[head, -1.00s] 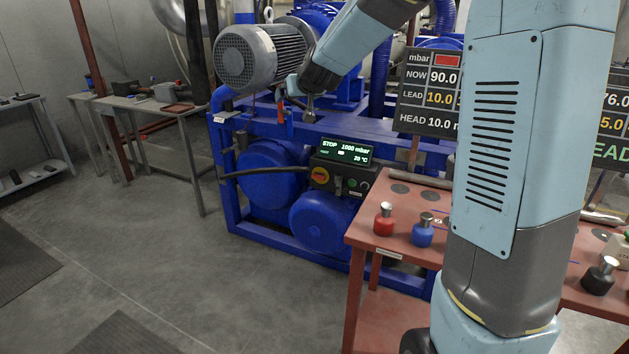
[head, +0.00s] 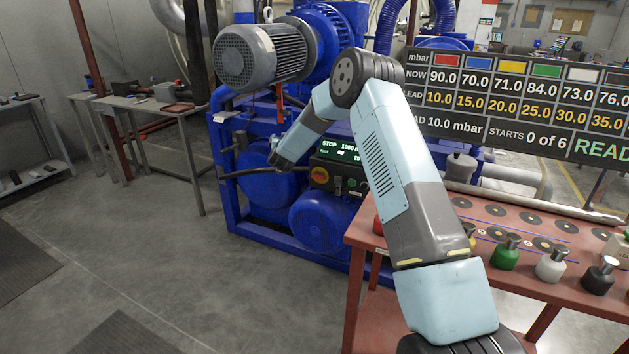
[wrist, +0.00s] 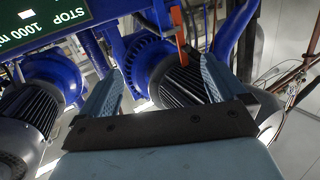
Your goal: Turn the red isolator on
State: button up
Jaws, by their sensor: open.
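The red isolator (head: 319,175) is a red rotary knob on a yellow plate, on the dark control box below its lit display (head: 340,152). The display reads STOP; part of it is behind my arm. My gripper (head: 275,161) is up and to the left of the isolator in the head view, in front of the blue pump, apart from the knob. In the wrist view my gripper (wrist: 162,66) has its two fingers spread with nothing held. The display (wrist: 45,18) appears upside down at top left there; I cannot make out the isolator in that view.
A black hose (head: 238,173) runs to the control box near my gripper. The blue frame (head: 233,205) surrounds the pump. A red bench (head: 362,236) with coloured knobbed weights stands at right. An orange-red part (wrist: 180,28) hangs near the fingers.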

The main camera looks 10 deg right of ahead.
notch_tip(320, 180, down, 14)
jog(key=w+d+m+h, duration=0.1)
jog(key=d+m+h, duration=0.2)
jog(key=h, duration=0.1)
jog(key=m+g+h, duration=0.2)
jog(key=h, duration=0.2)
send_near(317, 177)
jog(key=x, duration=0.8)
jog(key=shift+w+d, duration=0.3)
